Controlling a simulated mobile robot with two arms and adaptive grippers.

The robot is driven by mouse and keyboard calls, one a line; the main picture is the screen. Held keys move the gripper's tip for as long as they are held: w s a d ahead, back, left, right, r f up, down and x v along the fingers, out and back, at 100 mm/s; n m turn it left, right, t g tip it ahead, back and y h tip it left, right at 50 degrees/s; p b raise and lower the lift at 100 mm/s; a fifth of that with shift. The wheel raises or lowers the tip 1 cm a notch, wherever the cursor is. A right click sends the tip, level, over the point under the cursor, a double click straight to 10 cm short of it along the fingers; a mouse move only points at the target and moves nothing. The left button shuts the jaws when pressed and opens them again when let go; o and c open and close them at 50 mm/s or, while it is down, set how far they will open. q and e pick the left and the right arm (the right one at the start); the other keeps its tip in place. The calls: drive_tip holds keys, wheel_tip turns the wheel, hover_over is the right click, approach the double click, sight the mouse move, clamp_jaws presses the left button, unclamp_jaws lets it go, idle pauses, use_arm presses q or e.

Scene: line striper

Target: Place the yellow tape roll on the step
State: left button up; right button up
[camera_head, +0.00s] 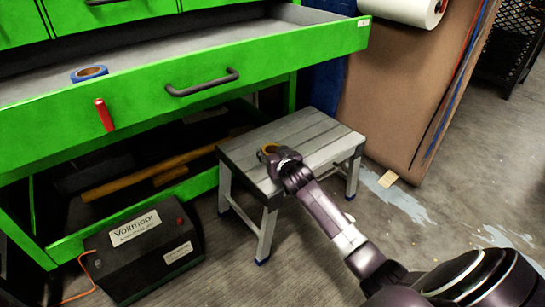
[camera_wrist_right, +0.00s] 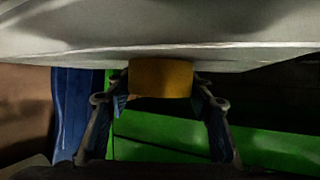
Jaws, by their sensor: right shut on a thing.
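The yellow tape roll (camera_head: 268,150) is at my right gripper (camera_head: 277,158), over the top of the grey step stool (camera_head: 325,136). In the right wrist view the tape roll (camera_wrist_right: 160,78) sits between the two fingers of my right gripper (camera_wrist_right: 160,95), which is shut on it. The pale step surface (camera_wrist_right: 60,30) fills the top of that view, right beside the roll. I cannot tell whether the roll touches the step. In the head view the gripper hides part of the roll. My left gripper is not in view.
A green workbench (camera_head: 200,85) with an open drawer stands left of and behind the step. A blue tape roll (camera_head: 89,73) lies in the drawer. A black battery box (camera_head: 145,250) is on the floor at lower left.

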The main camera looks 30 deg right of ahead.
idle(0.3)
drive_tip(key=o, duration=1.2)
drive_tip(key=shift+f, duration=0.1)
